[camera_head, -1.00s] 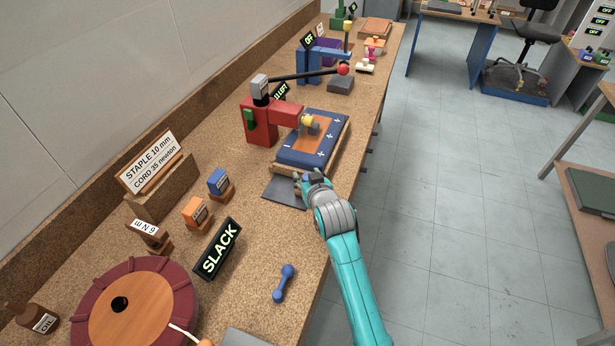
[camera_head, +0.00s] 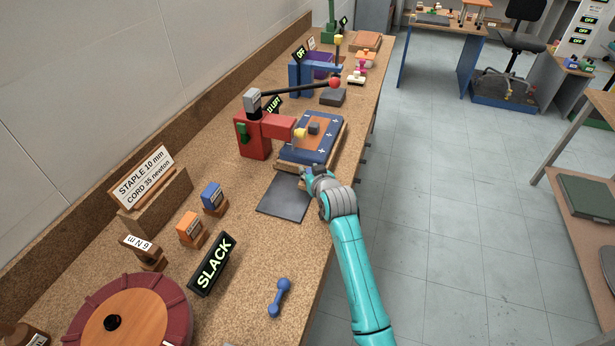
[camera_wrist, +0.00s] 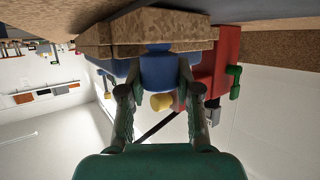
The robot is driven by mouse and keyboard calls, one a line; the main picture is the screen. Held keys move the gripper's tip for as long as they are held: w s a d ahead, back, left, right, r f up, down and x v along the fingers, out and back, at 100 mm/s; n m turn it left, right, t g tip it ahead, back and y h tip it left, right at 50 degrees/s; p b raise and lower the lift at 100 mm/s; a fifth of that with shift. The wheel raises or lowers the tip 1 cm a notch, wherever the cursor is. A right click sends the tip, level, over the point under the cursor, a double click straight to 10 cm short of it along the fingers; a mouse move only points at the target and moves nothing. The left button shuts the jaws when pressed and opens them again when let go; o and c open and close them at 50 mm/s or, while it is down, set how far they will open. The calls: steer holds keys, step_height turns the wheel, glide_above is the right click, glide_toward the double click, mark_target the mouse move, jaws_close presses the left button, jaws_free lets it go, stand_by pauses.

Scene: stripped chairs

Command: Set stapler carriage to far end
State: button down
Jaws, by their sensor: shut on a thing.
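The red stapler (camera_head: 257,141) stands on the bench, its arm reaching over the carriage and ending in a yellow tip (camera_head: 300,133). The carriage (camera_head: 330,147) has a blue-edged, orange-centred top with white marks and a small grey block on it. My gripper (camera_head: 308,174) is at the carriage's near end. In the wrist view, my gripper (camera_wrist: 158,92) is shut on a blue handle (camera_wrist: 158,72) at that end, one finger on each side. The red stapler body (camera_wrist: 222,60) shows beyond, to the right. The handle is mostly hidden in the head view.
A grey plate (camera_head: 285,198) lies on the bench before the carriage. A SLACK sign (camera_head: 212,263), a blue dumbbell-shaped piece (camera_head: 279,297) and a round wooden wheel (camera_head: 130,325) are nearer. Floor is open at right.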

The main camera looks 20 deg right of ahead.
steer(key=shift+d+r, duration=0.1)
steer(key=c, duration=0.8)
jaws_free()
steer(key=shift+w+d, duration=0.1)
steer(key=shift+w, duration=0.05)
steer(key=v, duration=1.2)
